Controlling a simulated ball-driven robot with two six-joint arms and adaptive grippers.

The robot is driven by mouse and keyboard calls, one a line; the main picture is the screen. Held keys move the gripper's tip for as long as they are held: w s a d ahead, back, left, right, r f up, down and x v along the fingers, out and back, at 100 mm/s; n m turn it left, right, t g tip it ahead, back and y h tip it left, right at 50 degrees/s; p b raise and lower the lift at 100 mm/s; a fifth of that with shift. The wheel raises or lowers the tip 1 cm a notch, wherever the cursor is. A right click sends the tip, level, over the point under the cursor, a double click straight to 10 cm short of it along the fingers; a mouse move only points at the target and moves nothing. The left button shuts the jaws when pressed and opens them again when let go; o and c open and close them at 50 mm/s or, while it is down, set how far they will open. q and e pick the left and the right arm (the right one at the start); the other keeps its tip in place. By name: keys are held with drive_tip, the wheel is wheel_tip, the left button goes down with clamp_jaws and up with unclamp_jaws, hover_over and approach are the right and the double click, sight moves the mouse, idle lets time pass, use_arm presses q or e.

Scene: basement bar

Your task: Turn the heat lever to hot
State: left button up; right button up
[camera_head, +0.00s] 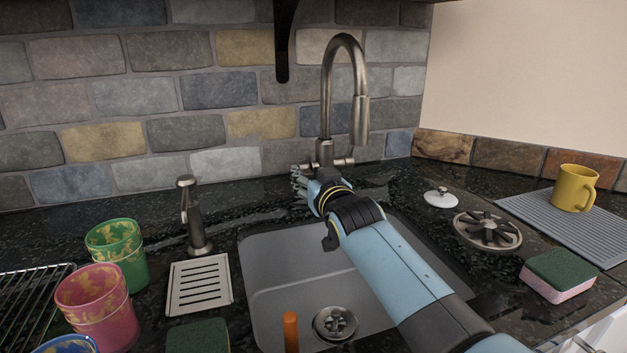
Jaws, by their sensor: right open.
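A brushed-metal faucet (326,110) with a tall curved neck stands behind the sink, in front of the stone wall. A short lever (344,161) sticks out to the right of its base. Another short metal piece shows on the left side of the base, partly hidden by my gripper. I cannot tell which one is the heat lever. My right gripper (300,183) is open at the faucet's base, reaching in over the sink from the lower right. Whether its fingers touch the faucet cannot be told. My left gripper is out of view.
The grey sink (262,275) lies below my right arm. A metal pump (194,220) and cups, including a green one (118,250), stand left. A white-knobbed lid (440,197), a round metal strainer (487,231), a sponge (559,275) and a yellow mug (573,188) are right.

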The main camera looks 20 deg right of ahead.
drive_tip(key=s+r, duration=0.1)
drive_tip(key=s, duration=1.1)
drive_tip(key=shift+w, duration=0.1)
